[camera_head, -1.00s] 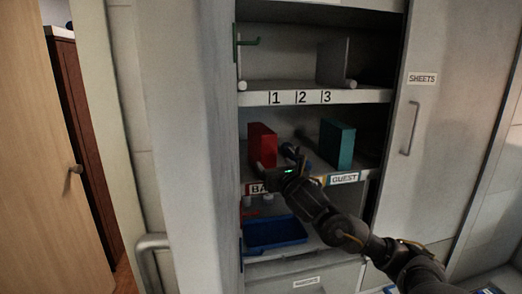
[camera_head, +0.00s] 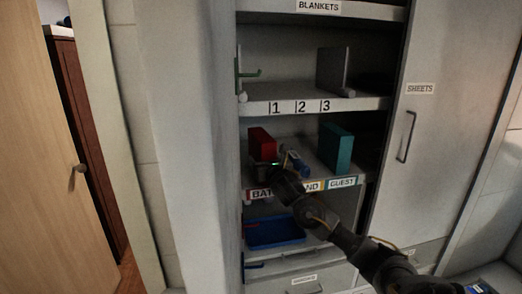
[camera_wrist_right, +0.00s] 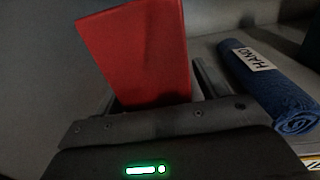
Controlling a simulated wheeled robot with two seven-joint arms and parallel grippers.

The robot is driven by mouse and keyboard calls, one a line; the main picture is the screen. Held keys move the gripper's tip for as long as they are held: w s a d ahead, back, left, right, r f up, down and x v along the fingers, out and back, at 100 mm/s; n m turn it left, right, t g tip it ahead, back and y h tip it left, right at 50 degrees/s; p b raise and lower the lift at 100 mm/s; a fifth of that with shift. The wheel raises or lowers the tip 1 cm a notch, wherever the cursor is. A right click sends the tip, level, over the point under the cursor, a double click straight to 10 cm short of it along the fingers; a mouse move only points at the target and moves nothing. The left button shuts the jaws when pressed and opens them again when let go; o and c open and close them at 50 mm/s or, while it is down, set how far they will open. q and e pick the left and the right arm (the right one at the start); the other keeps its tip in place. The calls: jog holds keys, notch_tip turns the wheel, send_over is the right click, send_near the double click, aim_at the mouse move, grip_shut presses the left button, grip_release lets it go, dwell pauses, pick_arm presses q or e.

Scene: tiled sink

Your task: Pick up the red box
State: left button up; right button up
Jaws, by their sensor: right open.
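The red box (camera_head: 262,142) stands upright on the middle shelf, toward its left side, in the head view. It also fills the upper middle of the right wrist view (camera_wrist_right: 143,50), slightly tilted in the picture. My right gripper (camera_head: 266,163) is at the front of the box, covering its lower part. In the right wrist view my right gripper's jaws (camera_wrist_right: 155,88) are open, with one finger on each side of the box's lower part. I cannot tell whether either finger touches it. My left gripper is not in view.
A blue rolled towel (camera_wrist_right: 265,85) labelled HAND lies close right of the right finger. A teal box (camera_head: 336,147) stands further right on the shelf (camera_head: 315,176). Another shelf (camera_head: 300,92) is above. A blue tray (camera_head: 275,232) sits below.

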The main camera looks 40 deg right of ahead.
jog(key=shift+c, duration=0.3)
jog(key=c, duration=1.2)
jog(key=shift+r, duration=0.15)
jog(key=shift+c, duration=0.2)
